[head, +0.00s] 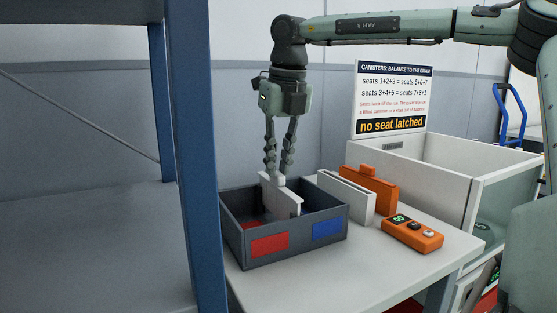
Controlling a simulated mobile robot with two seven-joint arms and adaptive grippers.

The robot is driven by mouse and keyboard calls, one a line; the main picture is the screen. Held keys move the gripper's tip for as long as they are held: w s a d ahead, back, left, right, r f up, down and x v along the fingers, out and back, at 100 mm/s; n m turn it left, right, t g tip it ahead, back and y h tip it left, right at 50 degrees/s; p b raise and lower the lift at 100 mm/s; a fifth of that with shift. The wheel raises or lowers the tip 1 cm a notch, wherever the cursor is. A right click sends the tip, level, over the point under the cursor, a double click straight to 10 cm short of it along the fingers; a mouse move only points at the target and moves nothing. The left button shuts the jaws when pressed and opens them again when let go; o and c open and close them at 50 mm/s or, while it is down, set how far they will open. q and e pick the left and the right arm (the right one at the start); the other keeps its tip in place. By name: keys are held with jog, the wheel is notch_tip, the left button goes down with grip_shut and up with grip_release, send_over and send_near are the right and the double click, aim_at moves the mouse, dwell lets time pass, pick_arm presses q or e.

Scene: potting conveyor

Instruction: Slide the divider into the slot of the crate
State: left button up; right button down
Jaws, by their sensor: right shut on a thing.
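The crate (301,252) is a dark grey open box with a red patch and a blue patch on its front wall. It stands on the light table. My right gripper (276,178) points down over the crate, shut on the top of the white divider (281,197). The divider stands about upright at the middle of the crate, its lower part inside the walls. Its bottom edge is hidden by the front wall, so I cannot tell whether it sits in the slot. My left gripper is not in view.
A white upright panel piece (346,197) and an orange block (372,190) stand right of the crate. An orange handheld device (412,234) lies near them on the table (355,268). A blue post (198,150) rises close on the left. A white bin (420,180) and a sign (391,98) stand behind.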

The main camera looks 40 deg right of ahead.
aim_at(285, 189)
jog(key=shift+f+b, duration=0.8)
jog(key=shift+f, duration=0.4)
jog(key=c, duration=1.4)
grip_release()
jog(key=r, duration=0.4)
jog(key=s+r, duration=0.1)
jog(key=r, duration=0.3)
jog(key=s+r, duration=0.1)
jog(key=r, duration=0.3)
jog(key=shift+s+a, duration=0.15)
jog(key=shift+a, duration=0.15)
jog(key=shift+f, duration=0.1)
